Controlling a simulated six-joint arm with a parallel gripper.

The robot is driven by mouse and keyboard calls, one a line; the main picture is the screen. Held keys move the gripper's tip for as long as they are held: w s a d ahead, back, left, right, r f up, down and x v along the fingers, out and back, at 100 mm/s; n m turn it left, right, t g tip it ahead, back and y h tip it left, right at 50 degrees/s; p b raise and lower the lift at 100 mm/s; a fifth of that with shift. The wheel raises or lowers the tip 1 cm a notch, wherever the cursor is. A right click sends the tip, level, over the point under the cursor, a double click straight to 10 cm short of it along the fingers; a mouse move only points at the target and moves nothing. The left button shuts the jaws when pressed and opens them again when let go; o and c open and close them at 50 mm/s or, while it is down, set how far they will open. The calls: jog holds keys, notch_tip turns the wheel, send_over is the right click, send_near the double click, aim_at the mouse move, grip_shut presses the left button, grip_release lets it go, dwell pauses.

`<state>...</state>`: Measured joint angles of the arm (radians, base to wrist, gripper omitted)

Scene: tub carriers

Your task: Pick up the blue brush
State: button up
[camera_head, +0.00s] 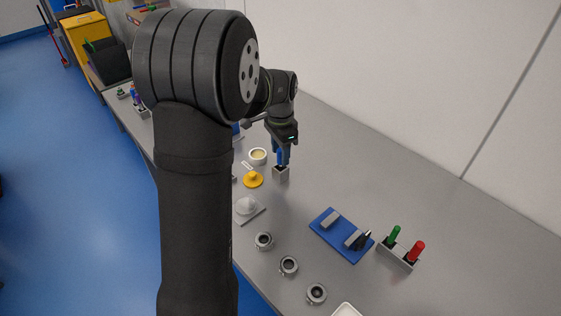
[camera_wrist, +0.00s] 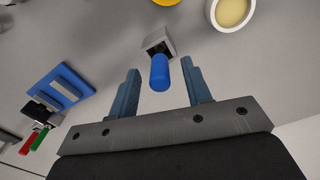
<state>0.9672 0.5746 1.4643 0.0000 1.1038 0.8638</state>
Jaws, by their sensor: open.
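The blue brush (camera_wrist: 159,74) stands in a small grey holder (camera_wrist: 158,41), with its blue handle toward my gripper in the wrist view. In the head view the holder (camera_head: 281,173) sits on the grey table, and the brush is mostly hidden by my fingers there. My gripper (camera_wrist: 166,82) is open, with one blue-grey finger on each side of the brush handle. Gaps show between the handle and both fingers in the wrist view. My gripper also shows in the head view (camera_head: 282,160), directly above the holder.
A white cup (camera_head: 258,156) and a yellow lidlike piece (camera_head: 253,180) stand close left of the holder. A blue tray (camera_head: 340,234) and a holder with green (camera_head: 393,234) and red (camera_head: 415,251) handles lie farther right. The table between is clear.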

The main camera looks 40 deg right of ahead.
notch_tip(320, 180, down, 2)
jog(key=shift+f, duration=0.1)
grip_shut()
jog(key=shift+r, duration=0.2)
